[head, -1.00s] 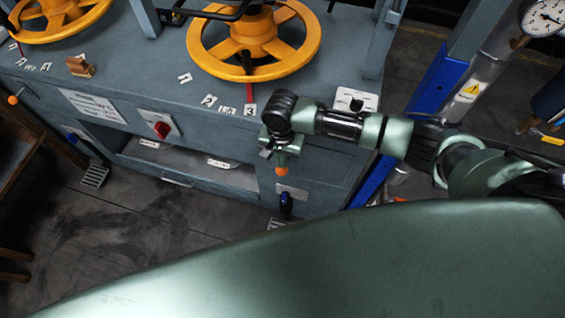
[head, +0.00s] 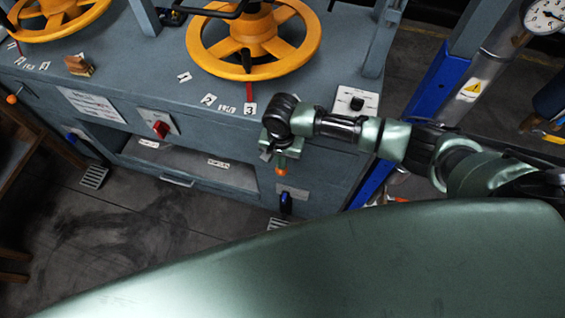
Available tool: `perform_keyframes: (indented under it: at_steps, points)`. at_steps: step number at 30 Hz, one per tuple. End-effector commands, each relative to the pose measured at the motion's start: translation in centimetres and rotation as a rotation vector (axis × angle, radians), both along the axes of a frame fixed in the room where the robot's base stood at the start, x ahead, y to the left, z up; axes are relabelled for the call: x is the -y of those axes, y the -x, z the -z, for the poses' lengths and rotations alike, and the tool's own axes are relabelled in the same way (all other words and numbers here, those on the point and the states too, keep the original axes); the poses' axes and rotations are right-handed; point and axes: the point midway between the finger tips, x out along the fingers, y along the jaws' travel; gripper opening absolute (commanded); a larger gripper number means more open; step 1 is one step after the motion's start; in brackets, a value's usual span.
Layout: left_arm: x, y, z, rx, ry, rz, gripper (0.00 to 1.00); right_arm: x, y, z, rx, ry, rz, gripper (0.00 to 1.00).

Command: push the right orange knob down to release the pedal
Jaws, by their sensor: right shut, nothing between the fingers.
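The right orange knob (head: 281,171) shows at the front of the blue-grey press, just below my right gripper. My right gripper (head: 280,160) is shut and empty, pointing down with its fingertips at or just above the knob; I cannot tell whether they touch. The wrist hides the upper part of the gripper. The right pedal (head: 277,224) is low at the press's foot, partly hidden by my own green body. The left orange knob (head: 12,99) sits at the far left of the press front. My left gripper is not in view.
Two yellow handwheels (head: 254,40) stand on the press top. A red switch (head: 160,129) is on the front. The left pedal (head: 94,176) is near the floor. A blue post (head: 440,80) rises right of the press. The dark floor at left is open.

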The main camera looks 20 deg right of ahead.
Motion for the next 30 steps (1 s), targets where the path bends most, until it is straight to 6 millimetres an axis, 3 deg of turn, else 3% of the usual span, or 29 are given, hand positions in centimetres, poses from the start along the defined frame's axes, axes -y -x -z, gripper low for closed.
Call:
perform_keyframes:
  at_steps: [21, 30]
  points:
    - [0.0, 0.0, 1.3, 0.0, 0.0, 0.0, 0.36, 0.0, 0.1, 3.1, -0.002, 0.0, 0.0, 0.0]
    - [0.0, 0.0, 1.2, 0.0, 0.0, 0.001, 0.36, 0.0, 0.1, 3.0, -0.003, 0.001, -0.001, 0.0]
